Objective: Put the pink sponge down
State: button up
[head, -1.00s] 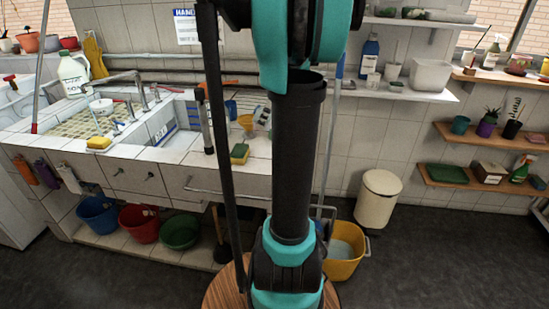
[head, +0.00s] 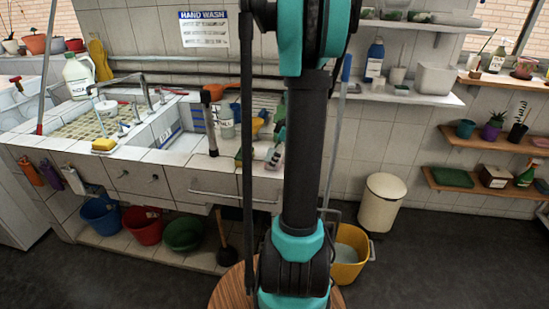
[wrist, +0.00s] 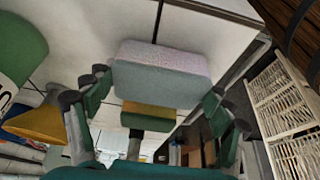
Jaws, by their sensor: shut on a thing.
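The pink sponge (wrist: 162,72) looks pale pinkish grey in the wrist view. It sits between the fingers of my gripper (wrist: 158,88), which is shut on it. A pale tiled surface shows behind it. A second sponge, yellow and green (wrist: 150,115), shows just below the pink one in the wrist view, apart from my fingers as far as I can tell.
A yellow funnel (wrist: 40,122) and a green container (wrist: 20,50) are at the left of the wrist view. A white slatted rack (wrist: 285,110) is at the right. In the head view, another yellow sponge (head: 104,144) lies by the sink, and a yellow bucket (head: 349,255) stands on the floor.

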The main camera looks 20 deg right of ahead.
jog(key=shift+f, duration=0.15)
jog(key=o, duration=1.2)
jog(key=shift+f, duration=0.1)
jog(key=v, duration=1.2)
jog(key=s+a+f+m+h, duration=0.1)
jog(key=s+a+f+m, duration=0.2)
jog(key=s+a+f, duration=0.1)
jog(key=s+a+f+m+t+h, duration=0.1)
jog(key=s+a+f+m, duration=0.3)
jog(key=s+a, duration=0.3)
jog(key=s+a+f+m+h, duration=0.1)
jog(key=s+a+f+m, duration=0.3)
jog(key=a, duration=0.4)
jog(key=shift+s+a+f+t+h, duration=0.15)
jog(key=shift+s+f+h, duration=0.05)
jog(key=shift+s+f, duration=0.15)
jog(key=shift+s+a+f+t+h, duration=0.15)
jog(key=shift+s+a+f+h, duration=0.05)
jog(key=shift+s+f, duration=0.15)
jog(key=shift+r, duration=0.1)
